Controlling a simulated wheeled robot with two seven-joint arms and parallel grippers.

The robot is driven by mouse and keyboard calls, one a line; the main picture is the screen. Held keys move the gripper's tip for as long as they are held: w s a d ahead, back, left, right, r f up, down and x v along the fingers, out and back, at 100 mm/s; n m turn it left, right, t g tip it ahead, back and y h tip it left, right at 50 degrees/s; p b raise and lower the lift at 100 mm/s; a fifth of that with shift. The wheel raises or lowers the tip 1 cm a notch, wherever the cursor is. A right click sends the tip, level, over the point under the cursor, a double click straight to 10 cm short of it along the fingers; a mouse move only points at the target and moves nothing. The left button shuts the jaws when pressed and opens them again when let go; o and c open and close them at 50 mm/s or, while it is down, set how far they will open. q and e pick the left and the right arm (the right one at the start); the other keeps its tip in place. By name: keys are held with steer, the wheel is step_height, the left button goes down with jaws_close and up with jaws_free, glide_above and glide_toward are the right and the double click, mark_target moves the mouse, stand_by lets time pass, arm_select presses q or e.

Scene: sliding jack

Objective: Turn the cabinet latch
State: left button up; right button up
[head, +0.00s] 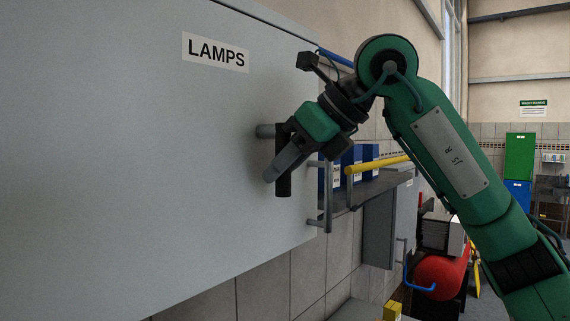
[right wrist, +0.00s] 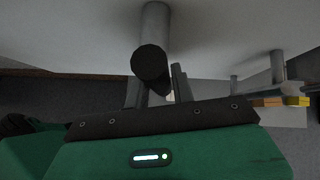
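The grey cabinet door (head: 120,150) with a "LAMPS" label fills the left of the head view. Its latch has a grey shaft (head: 265,131) and a dark bar handle (head: 283,187) that hangs upright. My right gripper (head: 276,176) is at the handle, with one grey finger across its front. In the right wrist view the handle's dark round end (right wrist: 150,63) is near, and my right gripper's fingers (right wrist: 157,88) stand on either side of the bar. A light gap shows between them, so they look open around it. Contact is unclear. My left gripper is not in view.
A metal door handle (head: 327,195) stands just right of the latch. A red tank (head: 440,278) sits lower right.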

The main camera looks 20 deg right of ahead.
steer(key=shift+o, duration=1.4)
steer(key=shift+w, duration=0.1)
steer(key=b+v, duration=0.3)
steer(key=v, duration=1)
steer(key=shift+d+r, duration=0.15)
steer(key=shift+r, duration=0.15)
